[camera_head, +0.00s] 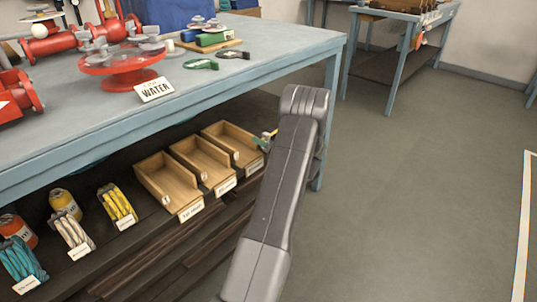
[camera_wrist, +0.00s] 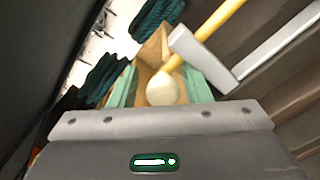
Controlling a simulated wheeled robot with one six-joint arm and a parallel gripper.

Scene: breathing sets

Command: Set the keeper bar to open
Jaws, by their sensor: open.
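In the wrist view, a yellow bar (camera_wrist: 222,22) runs from the upper right down toward a round cream knob (camera_wrist: 162,90), partly behind a pale grey block (camera_wrist: 203,60). It may be the keeper bar, but I cannot tell for certain or read its setting. My gripper (camera_wrist: 160,88) is open, its green fingers on either side of the knob. Whether they touch it is not clear. In the head view my arm hides most of the gripper; a small green and yellow patch shows beside the right wooden tray (camera_head: 222,140).
The blue-grey workbench (camera_head: 230,75) carries red pipe parts, a red flanged wheel (camera_head: 122,65) and a WATER sign (camera_head: 154,89). Its dark lower shelf holds wooden trays, coiled cords (camera_head: 117,204) and orange and yellow cans. Open floor (camera_head: 430,180) lies to the right.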

